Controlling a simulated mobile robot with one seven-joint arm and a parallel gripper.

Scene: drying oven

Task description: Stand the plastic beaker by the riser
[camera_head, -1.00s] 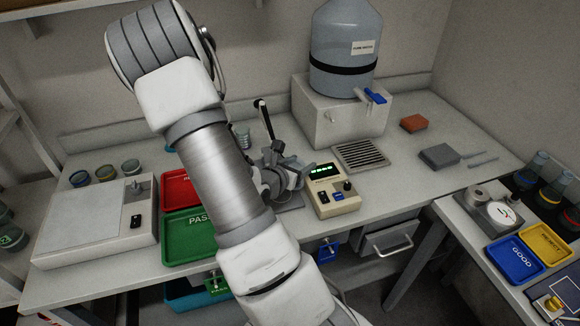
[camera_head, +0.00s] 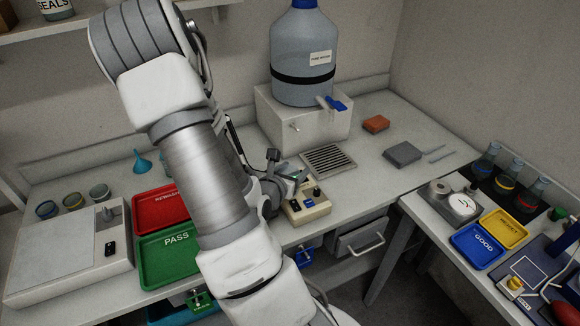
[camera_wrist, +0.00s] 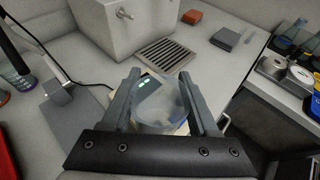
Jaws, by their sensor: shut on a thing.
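The clear plastic beaker (camera_wrist: 160,108) sits between the two fingers of my gripper (camera_wrist: 160,88) in the wrist view. My gripper is shut on it, and the beaker hangs in front of the small beige meter with green digits (camera_wrist: 146,83). In the head view my arm covers most of the gripper, and I cannot make out the beaker there. The white box under the big water bottle, seemingly the riser (camera_head: 306,125), stands at the back of the bench. It also shows at the top of the wrist view (camera_wrist: 108,25), beyond the gripper and apart from the beaker.
A drain grille (camera_head: 327,159) lies in front of the box. The meter (camera_head: 307,206) stands nearer the bench edge. An orange block (camera_head: 376,124) and a grey block (camera_head: 402,153) lie to the right. Red (camera_head: 160,207) and green (camera_head: 168,255) trays are left.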

